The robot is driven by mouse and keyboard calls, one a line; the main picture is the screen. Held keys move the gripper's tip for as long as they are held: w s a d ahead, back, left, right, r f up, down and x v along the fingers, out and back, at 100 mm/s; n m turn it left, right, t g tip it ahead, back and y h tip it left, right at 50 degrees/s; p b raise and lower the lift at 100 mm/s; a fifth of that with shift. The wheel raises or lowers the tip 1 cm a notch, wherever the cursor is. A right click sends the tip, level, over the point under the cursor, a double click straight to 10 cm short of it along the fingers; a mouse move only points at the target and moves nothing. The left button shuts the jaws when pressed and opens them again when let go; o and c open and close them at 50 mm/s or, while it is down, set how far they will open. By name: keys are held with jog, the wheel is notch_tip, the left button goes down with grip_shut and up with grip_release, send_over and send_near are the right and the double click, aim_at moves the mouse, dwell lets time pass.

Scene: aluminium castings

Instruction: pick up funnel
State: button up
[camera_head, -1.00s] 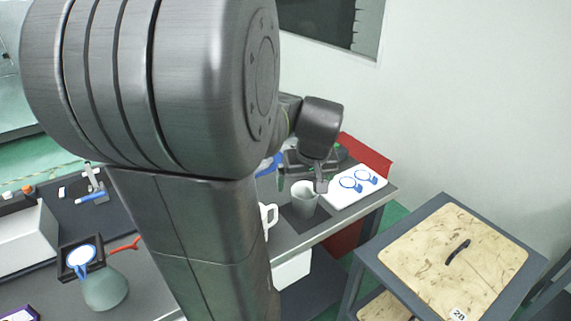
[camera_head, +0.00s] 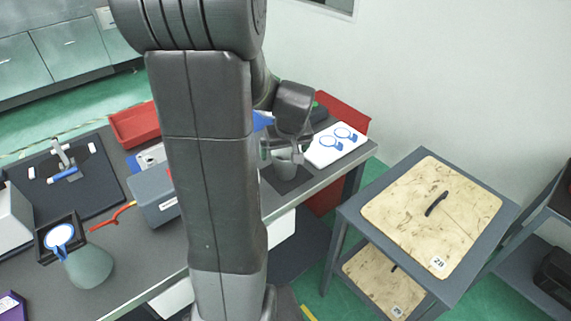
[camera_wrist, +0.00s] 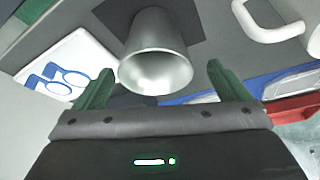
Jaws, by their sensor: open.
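The funnel (camera_head: 284,169) appears as a pale grey, tapered, cup-like piece standing on a dark square mat (camera_head: 297,184) near the bench's right end. In the wrist view the funnel (camera_wrist: 156,62) shows its wide round mouth toward the camera. My gripper (camera_head: 282,157) is open at the funnel's top in the head view. In the wrist view the two green fingers of my gripper (camera_wrist: 159,72) lie to the left and right of the funnel's mouth, with visible gaps. I cannot tell how far down the fingers reach beside it.
A white board with blue rings (camera_head: 335,145) lies right of the funnel. A white mug handle (camera_wrist: 265,28) is close by in the wrist view. A red bin (camera_head: 345,112) stands behind. A wooden-topped cart (camera_head: 405,205) is at right. A grey-green conical vessel (camera_head: 88,268) stands at far left.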

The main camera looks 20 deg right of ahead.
aim_at(285, 157)
jog(key=shift+d+x, duration=0.15)
jog(key=shift+x, duration=0.95)
jog(key=shift+d+x, duration=0.1)
jog(key=shift+x, duration=1.05)
jog(key=shift+s, duration=0.15)
jog(key=c, duration=1.1)
